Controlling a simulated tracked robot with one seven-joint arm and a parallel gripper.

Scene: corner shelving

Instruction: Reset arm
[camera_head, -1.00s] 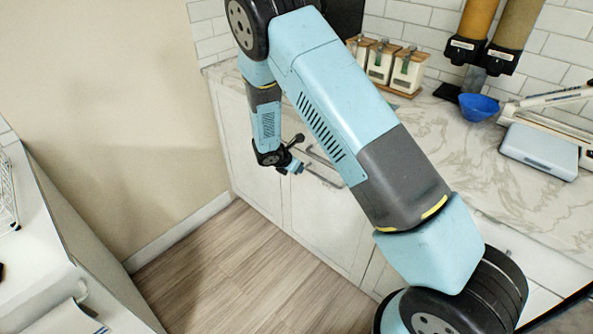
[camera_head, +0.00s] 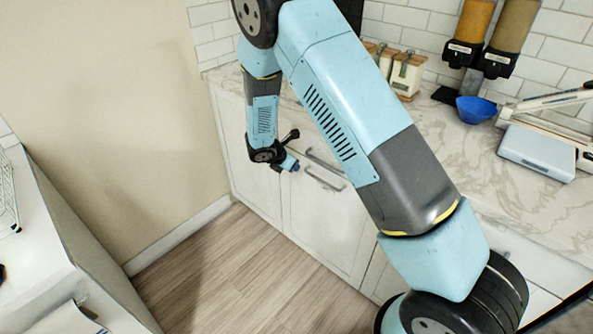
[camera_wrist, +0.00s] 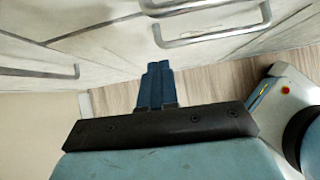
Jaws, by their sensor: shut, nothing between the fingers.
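My gripper (camera_head: 294,168) is in front of the white lower cabinet, close to its bar handles, in the head view. In the wrist view my gripper (camera_wrist: 158,66) shows two blue fingers side by side, shut with nothing between them. Cabinet handles (camera_wrist: 215,38) are beyond the fingertips, and I see no contact with them. My arm bends down from the top of the head view to the cabinet front.
The white cabinet (camera_head: 315,215) carries a marble counter (camera_head: 450,150) with a blue bowl (camera_head: 476,108), canisters (camera_head: 407,72), dispensers (camera_head: 470,40) and a white scale-like device (camera_head: 538,150). A white counter (camera_head: 40,240) stands at the left. The wooden floor (camera_head: 235,270) between is clear.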

